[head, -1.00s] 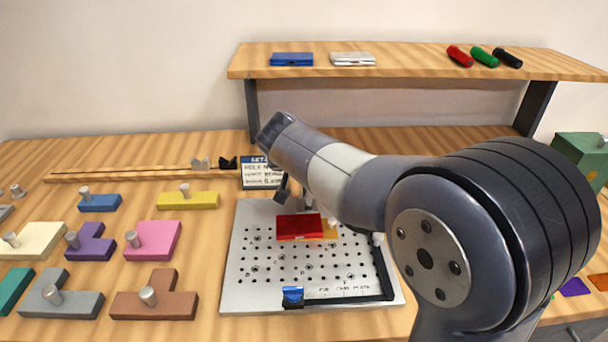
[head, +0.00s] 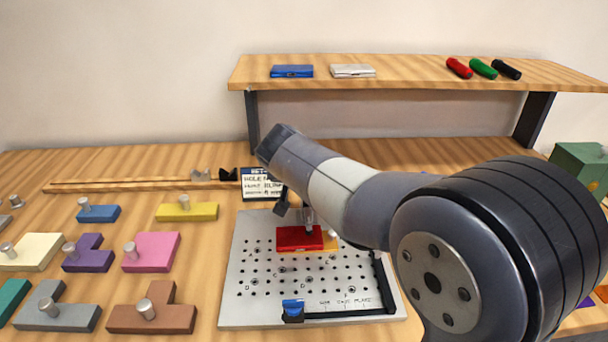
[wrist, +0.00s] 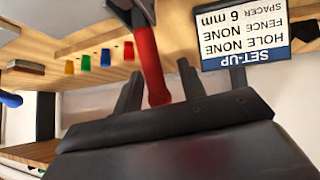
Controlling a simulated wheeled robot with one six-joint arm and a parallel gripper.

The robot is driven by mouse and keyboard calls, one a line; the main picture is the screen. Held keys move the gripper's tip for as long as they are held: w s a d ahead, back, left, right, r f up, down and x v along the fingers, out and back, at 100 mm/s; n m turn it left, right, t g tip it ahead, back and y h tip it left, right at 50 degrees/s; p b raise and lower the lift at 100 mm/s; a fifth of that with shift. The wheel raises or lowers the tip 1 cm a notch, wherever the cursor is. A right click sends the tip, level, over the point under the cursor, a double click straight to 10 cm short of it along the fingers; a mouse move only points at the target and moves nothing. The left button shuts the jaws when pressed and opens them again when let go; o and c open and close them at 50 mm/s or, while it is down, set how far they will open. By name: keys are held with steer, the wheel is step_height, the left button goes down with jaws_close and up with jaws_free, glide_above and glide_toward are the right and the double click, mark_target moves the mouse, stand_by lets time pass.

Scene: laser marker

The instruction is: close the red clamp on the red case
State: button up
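The red case (head: 299,238) lies flat on the perforated metal plate (head: 250,310), with a yellow-orange piece under or beside its right edge. A grey metal part with a dark tip (head: 309,227) stands over the case; it looks like part of the clamp. In the wrist view a red clamp handle (wrist: 149,70) runs between the fingers of my gripper (wrist: 158,68). Gaps show beside the handle, so the fingers look open around it; contact cannot be told. In the head view my arm hides most of the clamp and gripper. The wrist view does not show the case.
A set-up card (head: 262,184) stands just behind the plate. A blue stop (head: 293,310) sits at the plate's front, beside a black fence. Coloured knobbed blocks, such as a pink one (head: 152,252), fill the left. A raised shelf (head: 410,74) spans the back.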

steer(key=v, duration=1)
steer(key=shift+s+r, duration=0.2)
steer(key=shift+s, duration=0.05)
steer(key=shift+w+r+p, duration=0.1)
steer(key=shift+p, duration=0.4)
